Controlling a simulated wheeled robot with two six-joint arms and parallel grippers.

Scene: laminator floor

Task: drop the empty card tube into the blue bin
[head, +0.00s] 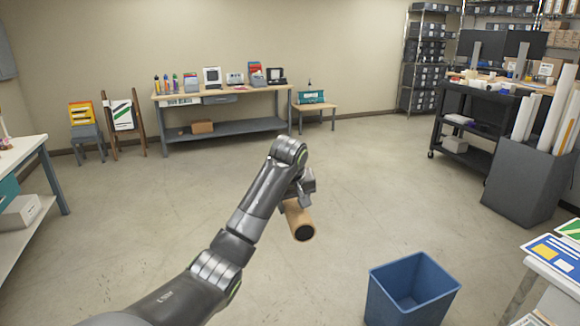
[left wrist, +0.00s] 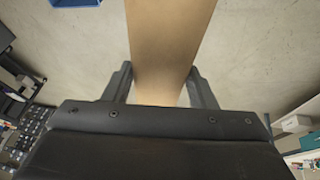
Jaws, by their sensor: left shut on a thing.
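The card tube (head: 297,217) is brown with a dark open end facing the head camera. My left gripper (head: 292,198) is shut on it and holds it above the floor. In the left wrist view the tube (left wrist: 167,45) runs up between the two fingers of the left gripper (left wrist: 160,85). The blue bin (head: 412,288) stands on the floor at the lower right of the head view, open at the top, and its visible inside looks empty. The tube is apart from the bin, to its left and farther back. A blue corner of the bin (left wrist: 75,3) shows at the top of the left wrist view. My right gripper is not in view.
A grey box of rolled sheets (head: 525,180) stands at the right, beside a black cart (head: 470,130). A table with printed sheets (head: 550,280) is at the lower right. A workbench (head: 225,130) stands along the back wall. The middle floor is clear.

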